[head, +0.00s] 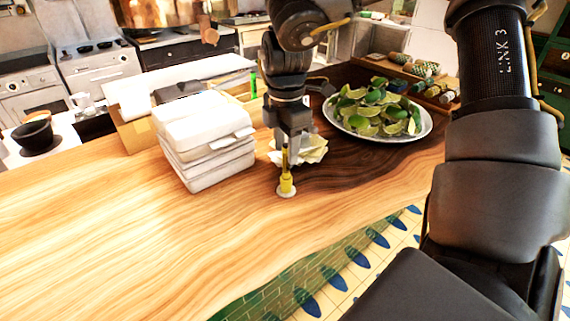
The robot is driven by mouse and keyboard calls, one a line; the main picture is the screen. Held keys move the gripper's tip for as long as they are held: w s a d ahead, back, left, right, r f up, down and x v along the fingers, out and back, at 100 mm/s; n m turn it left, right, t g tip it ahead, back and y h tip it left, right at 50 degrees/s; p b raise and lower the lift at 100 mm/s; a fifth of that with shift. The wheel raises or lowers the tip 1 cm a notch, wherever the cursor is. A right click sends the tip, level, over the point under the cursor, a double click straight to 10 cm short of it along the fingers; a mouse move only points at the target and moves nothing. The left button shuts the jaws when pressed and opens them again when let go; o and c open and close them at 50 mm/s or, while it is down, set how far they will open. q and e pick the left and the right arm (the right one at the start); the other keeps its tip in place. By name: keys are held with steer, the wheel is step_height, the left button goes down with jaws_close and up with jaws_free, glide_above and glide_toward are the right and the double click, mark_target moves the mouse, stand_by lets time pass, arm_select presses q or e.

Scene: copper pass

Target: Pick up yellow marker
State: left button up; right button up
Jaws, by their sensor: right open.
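A yellow marker (286,184) stands upright near the front edge of the wooden counter, with a pale round base or end touching the surface. My right gripper (290,162) points down at the marker from above, and its fingers are at the marker's upper part. The jaws are open; I cannot tell whether they touch the marker. The fingers partly cover the marker's upper part. My left gripper is not in view.
A stack of white takeaway boxes (205,150) stands left of the gripper. Pale napkins (312,152) lie just behind it. A plate of lime wedges (378,138) is at the back right. The counter (110,235) is clear at the front left.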

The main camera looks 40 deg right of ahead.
mark_target(286, 165)
steer(key=shift+s+a+f, duration=0.1)
steer(key=shift+f, duration=0.05)
step_height(286, 165, down, 4)
steer(key=shift+f+p, duration=0.2)
steer(key=shift+p, duration=0.9)
steer(key=shift+f, duration=0.25)
steer(key=shift+c, duration=0.5)
jaws_close()
